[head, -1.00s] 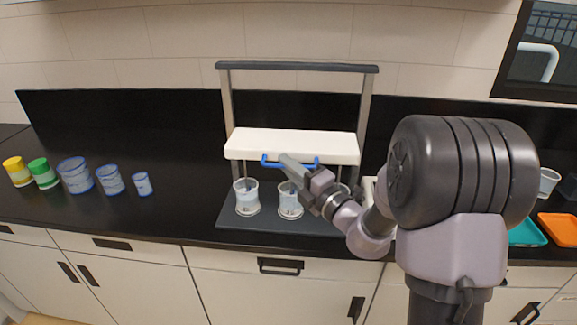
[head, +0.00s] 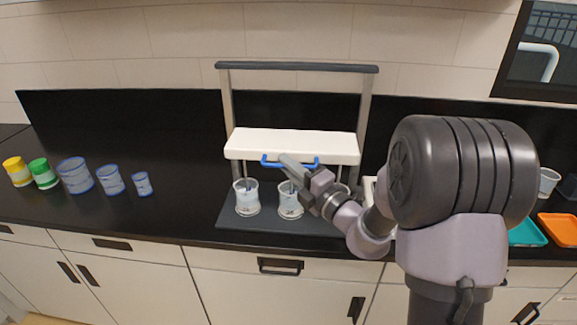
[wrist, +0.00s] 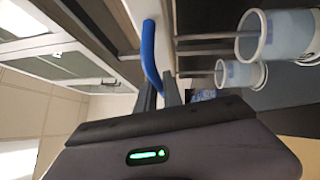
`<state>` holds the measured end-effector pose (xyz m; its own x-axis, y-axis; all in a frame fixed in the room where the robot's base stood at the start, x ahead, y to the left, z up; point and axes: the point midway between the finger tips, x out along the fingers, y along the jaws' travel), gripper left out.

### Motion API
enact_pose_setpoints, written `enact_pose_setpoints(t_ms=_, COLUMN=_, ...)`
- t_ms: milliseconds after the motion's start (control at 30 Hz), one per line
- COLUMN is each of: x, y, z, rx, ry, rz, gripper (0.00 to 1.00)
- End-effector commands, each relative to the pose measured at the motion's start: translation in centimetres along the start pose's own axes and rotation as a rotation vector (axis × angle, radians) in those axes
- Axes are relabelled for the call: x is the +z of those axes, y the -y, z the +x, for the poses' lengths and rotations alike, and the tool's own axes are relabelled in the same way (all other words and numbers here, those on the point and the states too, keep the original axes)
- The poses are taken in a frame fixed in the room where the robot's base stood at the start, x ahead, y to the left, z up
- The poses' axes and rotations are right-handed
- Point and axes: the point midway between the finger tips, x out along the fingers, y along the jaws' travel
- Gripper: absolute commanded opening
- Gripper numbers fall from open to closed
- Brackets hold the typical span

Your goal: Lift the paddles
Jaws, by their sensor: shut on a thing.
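The stirrer's white head (head: 292,144) sits between two upright posts, with a blue handle (head: 270,163) along its front lower edge. My gripper (head: 285,160) is shut on the blue handle. The wrist view shows the handle (wrist: 149,52) running down between my fingertips (wrist: 159,92). Thin paddle shafts (wrist: 205,37) run from the head into the clear beakers. The left beaker (head: 247,199) and middle beaker (head: 289,203) hold pale liquid, and dark paddle ends show inside them. The right beaker is mostly hidden behind my arm.
The beakers stand on a dark base (head: 262,229) at the counter's front. To the left stand several blue-rimmed cups (head: 75,176), a green-lidded jar (head: 42,174) and a yellow-lidded jar (head: 18,171). A teal tray (head: 527,233) and an orange tray (head: 559,229) lie at right.

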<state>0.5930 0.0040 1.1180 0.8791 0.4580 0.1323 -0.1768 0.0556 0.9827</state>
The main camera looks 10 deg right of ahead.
Motion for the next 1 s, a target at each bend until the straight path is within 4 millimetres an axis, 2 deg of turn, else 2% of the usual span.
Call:
enact_pose_setpoints(t_ms=233, x=0.0, y=-0.1, z=0.0, rx=-0.001, ry=0.0, rz=0.0, gripper=0.0)
enact_pose_setpoints(t_ms=367, x=0.2, y=-1.4, z=0.2, rx=-0.001, ry=0.0, rz=0.0, gripper=0.0)
enact_pose_setpoints(t_ms=467, x=0.5, y=-3.4, z=0.5, rx=0.0, ry=0.0, rz=-0.001, gripper=0.0)
enact_pose_setpoints(t_ms=800, x=1.7, y=-12.4, z=1.7, rx=0.002, ry=0.002, rz=-0.001, gripper=0.0)
enact_pose_setpoints(t_ms=900, x=1.9, y=-13.6, z=1.8, rx=0.002, ry=0.002, rz=-0.001, gripper=0.0)
enact_pose_setpoints(t_ms=1000, x=1.9, y=-13.7, z=1.9, rx=0.004, ry=0.002, rz=-0.001, gripper=0.0)
